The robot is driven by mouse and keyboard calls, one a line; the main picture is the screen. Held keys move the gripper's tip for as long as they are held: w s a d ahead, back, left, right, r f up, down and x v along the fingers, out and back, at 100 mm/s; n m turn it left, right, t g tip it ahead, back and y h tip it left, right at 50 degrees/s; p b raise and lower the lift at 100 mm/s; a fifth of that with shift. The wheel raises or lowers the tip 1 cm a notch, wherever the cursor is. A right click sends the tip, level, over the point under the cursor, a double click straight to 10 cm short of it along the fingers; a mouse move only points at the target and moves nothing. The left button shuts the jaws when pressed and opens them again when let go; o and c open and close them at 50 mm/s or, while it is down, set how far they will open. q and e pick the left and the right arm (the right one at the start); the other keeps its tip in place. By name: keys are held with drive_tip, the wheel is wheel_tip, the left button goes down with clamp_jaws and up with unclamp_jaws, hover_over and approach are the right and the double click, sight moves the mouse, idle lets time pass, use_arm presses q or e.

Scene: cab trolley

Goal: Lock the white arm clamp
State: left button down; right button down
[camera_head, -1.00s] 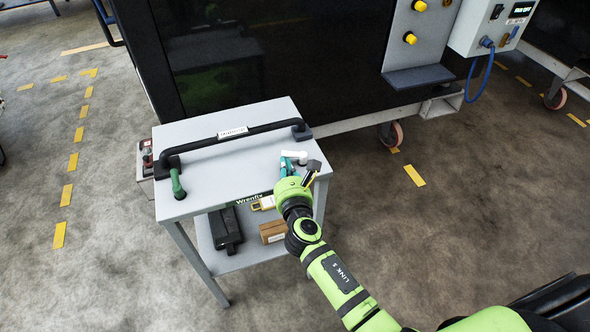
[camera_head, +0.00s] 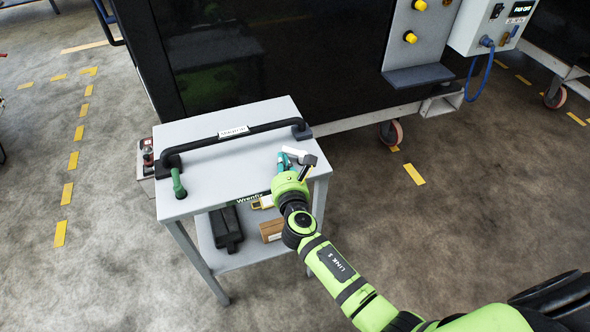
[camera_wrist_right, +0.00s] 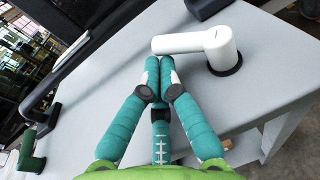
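The white arm clamp (camera_head: 298,152) stands near the right edge of the trolley's grey top. In the right wrist view the white clamp (camera_wrist_right: 218,45) has an upright post on a dark round base, and its arm reaches left. My right gripper (camera_head: 284,163) is low over the trolley top beside the clamp. In the wrist view its teal fingers (camera_wrist_right: 160,64) are drawn together with nothing visible between the tips. The tips are just below the free end of the white arm; I cannot tell whether they touch it. My left gripper is not in view.
A long black handle (camera_head: 235,137) lies across the trolley (camera_head: 225,165). A green clamp (camera_head: 178,184) stands at its left front. The lower shelf holds a black case (camera_head: 226,230) and a brown box (camera_head: 271,231). A dark machine cabinet (camera_head: 270,60) stands behind.

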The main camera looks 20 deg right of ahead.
idle(0.7)
drive_tip(key=shift+s, duration=0.4)
drive_tip(key=s+a+r, duration=0.1)
drive_tip(key=s, duration=1)
drive_tip(key=shift+a+r, duration=0.25)
